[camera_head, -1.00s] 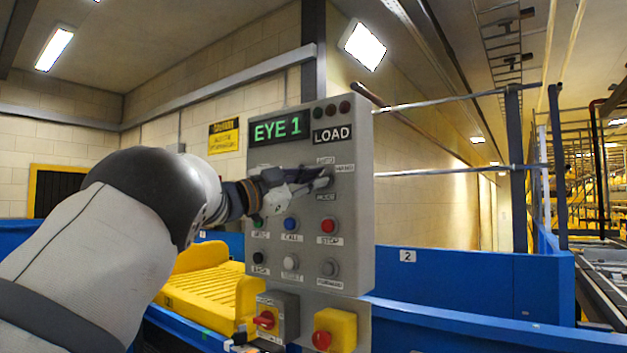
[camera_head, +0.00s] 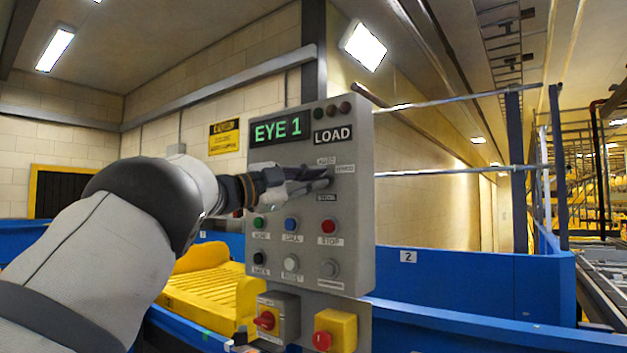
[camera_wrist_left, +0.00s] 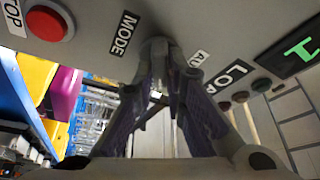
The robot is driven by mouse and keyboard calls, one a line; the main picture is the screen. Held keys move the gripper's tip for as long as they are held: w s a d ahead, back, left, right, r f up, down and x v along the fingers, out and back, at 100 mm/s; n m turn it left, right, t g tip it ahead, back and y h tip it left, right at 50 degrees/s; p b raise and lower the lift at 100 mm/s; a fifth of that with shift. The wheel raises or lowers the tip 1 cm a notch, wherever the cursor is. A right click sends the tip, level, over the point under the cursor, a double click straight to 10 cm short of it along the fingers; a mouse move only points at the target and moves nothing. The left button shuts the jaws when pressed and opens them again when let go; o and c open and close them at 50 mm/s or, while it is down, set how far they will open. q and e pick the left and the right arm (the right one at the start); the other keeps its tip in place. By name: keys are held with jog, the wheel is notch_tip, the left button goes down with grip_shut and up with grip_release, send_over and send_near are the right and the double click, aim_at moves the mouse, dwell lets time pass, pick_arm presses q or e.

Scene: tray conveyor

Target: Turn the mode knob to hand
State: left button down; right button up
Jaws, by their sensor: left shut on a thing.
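The mode knob (camera_wrist_left: 155,50) is on the grey control panel (camera_head: 350,220), between the MODE label below and the AUTO and HAND labels above and to the right. In the head view my left gripper (camera_head: 318,181) reaches in from the left and covers most of the knob. In the left wrist view my left gripper (camera_wrist_left: 162,75) is shut on the knob, one finger on each side. The fingers hide which way the knob points. My right gripper is not in view.
Below the knob sit green, blue and red buttons (camera_head: 328,226), then black, white and grey ones. A display (camera_head: 278,129) reads EYE 1. A red switch on a yellow box (camera_head: 335,330) is underneath. A yellow tray (camera_head: 205,285) lies behind on the blue conveyor.

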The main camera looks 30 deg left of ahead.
pick_arm(q)
jog(key=c, duration=1.6)
grip_release()
jog(key=shift+c, duration=0.2)
jog(key=v, duration=1.2)
